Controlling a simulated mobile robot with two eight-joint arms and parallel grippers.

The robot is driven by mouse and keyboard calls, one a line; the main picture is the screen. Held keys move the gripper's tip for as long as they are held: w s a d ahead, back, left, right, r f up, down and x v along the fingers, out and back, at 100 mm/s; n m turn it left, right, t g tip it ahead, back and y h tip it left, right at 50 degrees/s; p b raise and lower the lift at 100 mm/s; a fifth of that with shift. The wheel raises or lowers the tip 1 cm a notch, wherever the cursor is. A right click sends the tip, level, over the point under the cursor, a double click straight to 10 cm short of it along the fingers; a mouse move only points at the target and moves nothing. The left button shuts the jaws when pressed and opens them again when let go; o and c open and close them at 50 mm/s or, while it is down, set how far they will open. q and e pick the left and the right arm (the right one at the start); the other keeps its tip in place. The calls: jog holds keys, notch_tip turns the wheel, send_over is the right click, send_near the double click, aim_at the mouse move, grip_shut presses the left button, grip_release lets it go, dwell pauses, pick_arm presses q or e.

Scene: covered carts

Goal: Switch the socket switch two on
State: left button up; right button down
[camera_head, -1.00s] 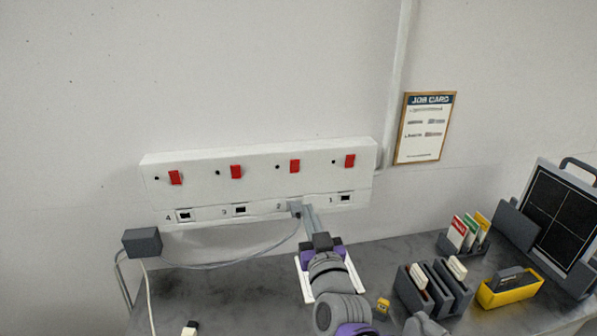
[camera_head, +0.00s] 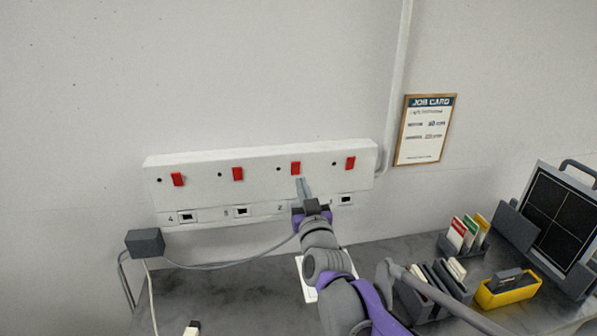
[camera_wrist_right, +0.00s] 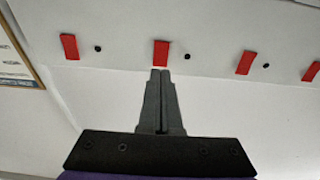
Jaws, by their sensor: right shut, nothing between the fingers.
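The white socket panel (camera_head: 215,160) is on the wall, with red switches above sockets numbered 4 to 1 from left to right. The red switch above socket two (camera_head: 295,168) also shows in the wrist view (camera_wrist_right: 161,53). My right gripper (camera_head: 300,181) is shut and empty, pointing at the panel. Its fingertips (camera_wrist_right: 160,71) are just below switch two; I cannot tell whether they touch it. Socket two is mostly hidden behind my gripper. A grey cable (camera_head: 225,266) runs toward it; its end is hidden. My left gripper is not in view.
A dark grey box (camera_head: 145,243) is at the panel's lower left. Card holders (camera_head: 437,290), a yellow tray (camera_head: 510,290) and a dark panel (camera_head: 556,218) stand on the right of the grey worktop (camera_head: 230,300). A job card (camera_head: 425,130) hangs on the wall.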

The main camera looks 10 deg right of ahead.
aim_at(297, 164)
jog(key=w, duration=0.5)
jog(key=shift+r+p, duration=0.35)
jog(key=shift+r, duration=0.05)
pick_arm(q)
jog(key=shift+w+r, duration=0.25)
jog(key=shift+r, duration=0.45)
pick_arm(e)
jog(key=shift+s, duration=0.1)
jog(key=shift+w+r, duration=0.2)
jog(key=shift+w, duration=0.05)
jog(key=shift+s+r, duration=0.1)
jog(key=shift+r, duration=0.05)
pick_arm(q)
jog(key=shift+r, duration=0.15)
pick_arm(e)
jog(key=shift+s, duration=0.1)
